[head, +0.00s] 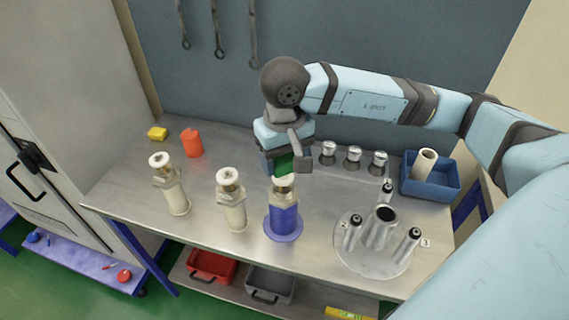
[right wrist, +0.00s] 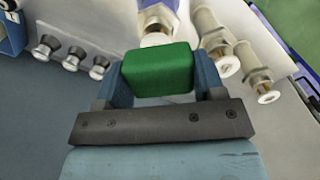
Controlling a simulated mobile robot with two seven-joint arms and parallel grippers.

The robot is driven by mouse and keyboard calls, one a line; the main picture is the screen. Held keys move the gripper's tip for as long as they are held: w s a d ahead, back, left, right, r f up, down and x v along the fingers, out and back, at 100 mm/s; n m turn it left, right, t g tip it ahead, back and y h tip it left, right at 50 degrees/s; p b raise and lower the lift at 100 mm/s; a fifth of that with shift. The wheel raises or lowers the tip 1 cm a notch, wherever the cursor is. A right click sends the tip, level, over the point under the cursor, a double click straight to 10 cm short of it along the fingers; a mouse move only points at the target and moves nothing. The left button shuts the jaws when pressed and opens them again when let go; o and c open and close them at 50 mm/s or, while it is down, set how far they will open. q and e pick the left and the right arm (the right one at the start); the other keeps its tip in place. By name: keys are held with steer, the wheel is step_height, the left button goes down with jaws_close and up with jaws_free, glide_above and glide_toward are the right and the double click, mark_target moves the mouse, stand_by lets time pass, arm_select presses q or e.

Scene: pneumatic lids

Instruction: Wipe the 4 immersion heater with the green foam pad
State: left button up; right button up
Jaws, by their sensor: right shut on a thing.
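My right gripper (head: 286,166) is shut on the green foam pad (head: 283,161). In the right wrist view the pad (right wrist: 158,68) sits between the two blue fingers. The gripper points down just above the blue fitting (head: 283,217), which has a pale top; I cannot tell whether the pad touches it. Two cream fittings with brass collars, one on the left (head: 173,190) and one in the middle (head: 232,207), stand upright on the bench. Several metal cylinders stand on a round plate (head: 348,257); a label "3" shows there. I cannot tell which thing is heater 4. My left gripper is out of view.
An orange cup (head: 192,143) and a yellow block (head: 157,134) are at the bench's back left. Three metal knobs (head: 353,157) stand at the back. A blue bin (head: 443,187) holding a pale roll is at right. Red (head: 211,266) and grey (head: 270,284) bins are below.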

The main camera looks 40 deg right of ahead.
steer(key=shift+r+p, duration=0.3)
steer(key=shift+r, duration=0.95)
